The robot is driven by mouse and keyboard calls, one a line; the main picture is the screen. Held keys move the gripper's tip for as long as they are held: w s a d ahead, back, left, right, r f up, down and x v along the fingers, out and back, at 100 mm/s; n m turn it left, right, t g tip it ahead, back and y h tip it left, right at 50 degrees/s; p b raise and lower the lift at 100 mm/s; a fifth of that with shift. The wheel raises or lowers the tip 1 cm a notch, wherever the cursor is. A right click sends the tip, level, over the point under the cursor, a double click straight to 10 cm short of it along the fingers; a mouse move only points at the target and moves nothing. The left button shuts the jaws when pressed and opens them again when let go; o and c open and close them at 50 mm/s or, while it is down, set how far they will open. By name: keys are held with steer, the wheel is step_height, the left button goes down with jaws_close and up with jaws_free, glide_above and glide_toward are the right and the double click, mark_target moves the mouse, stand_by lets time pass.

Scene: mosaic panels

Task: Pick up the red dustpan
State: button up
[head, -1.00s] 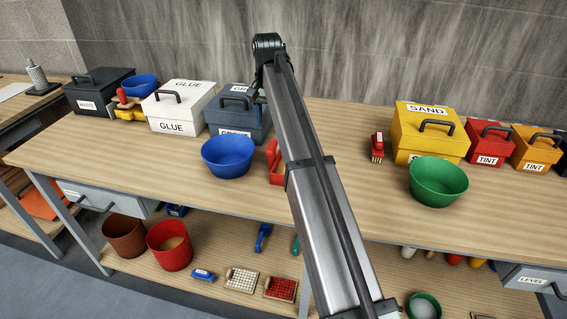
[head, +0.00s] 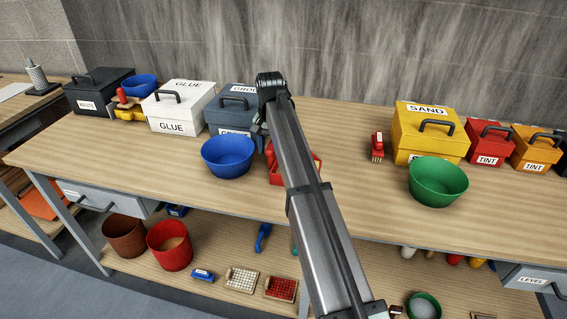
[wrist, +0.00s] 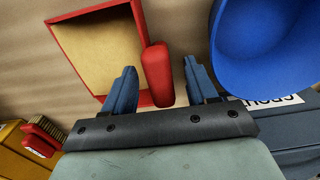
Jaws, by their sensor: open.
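The red dustpan lies on the bench top. In the head view the dustpan (head: 280,178) is partly hidden behind my arm, just right of the blue bowl. In the wrist view the dustpan (wrist: 83,25) shows its red rim around a tan pan area, with its thick red handle (wrist: 157,70) between my fingers. My gripper (wrist: 161,72) is open, one finger on each side of the handle, with gaps showing. I cannot tell how far above the handle the fingertips are. In the head view my arm hides most of the gripper.
A blue bowl (head: 228,156) stands close beside the dustpan and one finger. A grey-blue box (head: 232,112) is behind it. A red brush (head: 377,146), a yellow sand box (head: 428,128) and a green bowl (head: 438,184) stand to the right. The bench between is clear.

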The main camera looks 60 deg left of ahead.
steer(key=shift+c, duration=0.4)
jaws_close()
steer(key=shift+r, duration=0.1)
